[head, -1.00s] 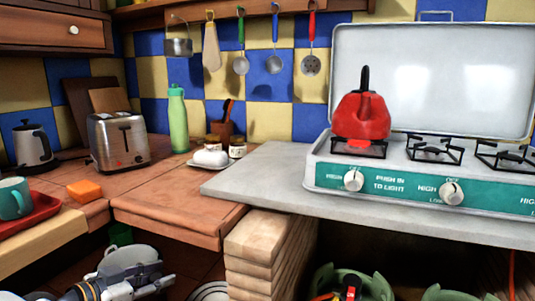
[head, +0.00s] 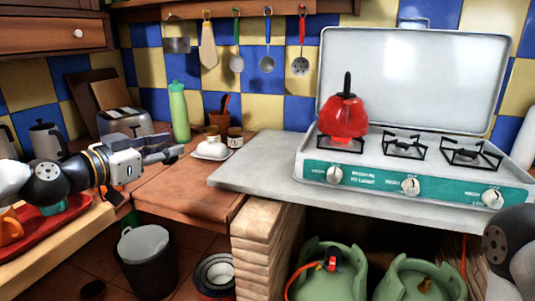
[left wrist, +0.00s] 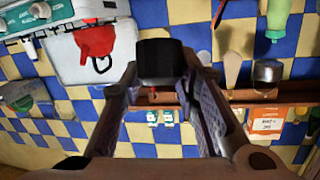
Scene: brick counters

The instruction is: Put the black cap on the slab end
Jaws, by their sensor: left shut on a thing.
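The grey slab (head: 270,165) lies on the counter under the camp stove. Its bare left end (head: 228,178) is clear. My left gripper (head: 168,148) is raised over the brown counter, left of the slab end and apart from it. In the left wrist view the black cap (left wrist: 160,62) sits between the two fingers (left wrist: 160,85), and they are shut on it. In the head view I cannot clearly make out the cap at the fingertips. My right gripper is out of view; a dark joint of my right arm shows at the right edge.
A white covered dish (head: 212,150) stands beside the slab end, with jars (head: 235,138) and a green bottle (head: 179,112) behind. The stove (head: 400,185) carries a red kettle (head: 343,117). A red tray (head: 40,225) is at left, a bin (head: 146,262) below.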

